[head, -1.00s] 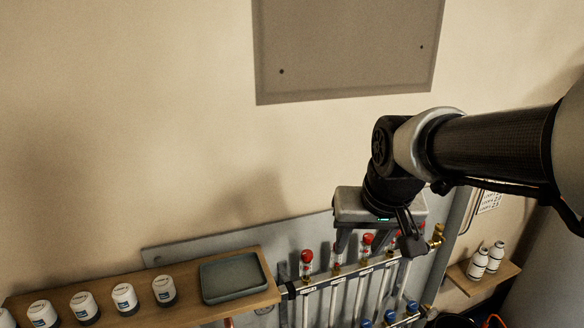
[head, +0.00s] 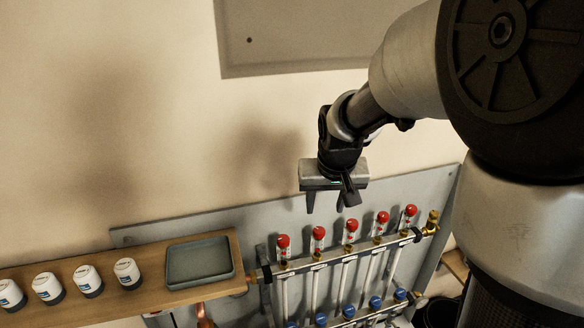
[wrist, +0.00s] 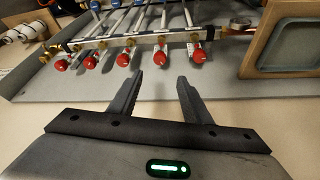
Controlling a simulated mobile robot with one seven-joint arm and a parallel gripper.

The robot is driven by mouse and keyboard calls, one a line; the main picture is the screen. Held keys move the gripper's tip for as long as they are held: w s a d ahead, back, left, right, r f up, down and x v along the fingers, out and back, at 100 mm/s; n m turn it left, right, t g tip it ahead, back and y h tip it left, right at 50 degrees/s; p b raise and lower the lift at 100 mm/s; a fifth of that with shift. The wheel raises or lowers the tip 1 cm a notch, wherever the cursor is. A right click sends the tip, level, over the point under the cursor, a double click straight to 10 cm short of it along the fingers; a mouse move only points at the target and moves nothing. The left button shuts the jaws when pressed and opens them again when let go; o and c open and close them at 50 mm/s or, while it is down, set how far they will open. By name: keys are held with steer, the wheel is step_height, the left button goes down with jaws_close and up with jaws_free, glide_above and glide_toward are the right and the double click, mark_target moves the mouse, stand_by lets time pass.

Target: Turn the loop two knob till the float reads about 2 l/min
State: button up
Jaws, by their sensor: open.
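The labels are too small to read, so I cannot tell the loop numbers or the flow. The second red knob from the left (head: 318,233) shows in the wrist view (wrist: 160,58), where the row appears reversed. My gripper (head: 325,210) is open and empty, pointing down just above the left-middle part of the row. In the wrist view its fingers (wrist: 160,78) frame that second knob, apart from it.
Blue caps (head: 375,302) line the lower bar. A grey backboard (head: 270,220) stands behind the manifold.

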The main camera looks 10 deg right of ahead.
mark_target(319, 230)
steer(key=x, duration=1.3)
steer(key=shift+w+f, duration=0.1)
steer(key=shift+f, duration=0.15)
steer(key=shift+c, duration=0.4)
steer(key=c, duration=1)
steer(key=shift+o, duration=0.2)
steer(key=shift+d+b, duration=0.1)
steer(key=shift+b, duration=0.2)
